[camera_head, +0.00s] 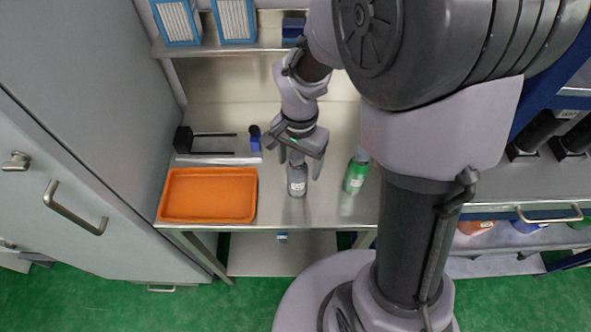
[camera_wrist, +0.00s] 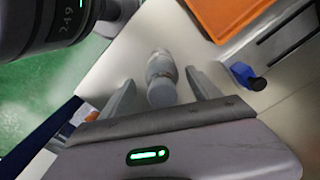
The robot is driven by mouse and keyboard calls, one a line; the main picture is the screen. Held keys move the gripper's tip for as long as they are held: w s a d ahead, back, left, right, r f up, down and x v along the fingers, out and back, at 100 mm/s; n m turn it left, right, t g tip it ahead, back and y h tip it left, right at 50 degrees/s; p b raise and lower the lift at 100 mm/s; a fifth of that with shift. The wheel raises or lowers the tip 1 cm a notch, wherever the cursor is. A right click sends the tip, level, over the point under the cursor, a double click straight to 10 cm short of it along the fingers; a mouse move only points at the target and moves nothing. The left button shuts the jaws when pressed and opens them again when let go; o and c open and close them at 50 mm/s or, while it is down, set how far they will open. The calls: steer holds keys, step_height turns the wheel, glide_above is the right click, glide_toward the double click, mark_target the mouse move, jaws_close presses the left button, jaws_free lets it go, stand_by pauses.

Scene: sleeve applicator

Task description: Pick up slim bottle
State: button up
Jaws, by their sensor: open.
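A slim grey-white bottle (camera_head: 297,184) with a pale label stands on the steel worktop. My gripper (camera_head: 299,162) is open above it, with one finger on each side of the bottle's upper part. In the wrist view the bottle (camera_wrist: 161,72) lies between the two spread fingers of my gripper (camera_wrist: 160,80), with a gap showing on both sides. My gripper hides part of the bottle's top in the head view. A green bottle (camera_head: 356,174) stands apart to the right.
An orange tray (camera_head: 208,195) lies on the worktop to the left. Behind it is a fixture with dark rods (camera_head: 213,144) and a blue piece (camera_head: 255,137), also in the wrist view (camera_wrist: 245,76). A shelf (camera_head: 225,47) holds blue-framed boxes above. A grey cabinet (camera_head: 85,150) stands left.

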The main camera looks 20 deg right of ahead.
step_height(320, 180, down, 3)
steer(key=shift+w+a+f+b, duration=0.15)
steer(key=shift+f+b, duration=0.05)
steer(key=shift+b, duration=0.1)
steer(key=shift+r, duration=0.1)
steer(key=shift+c, duration=0.4)
steer(key=c, duration=1.5)
steer(key=shift+r, duration=0.15)
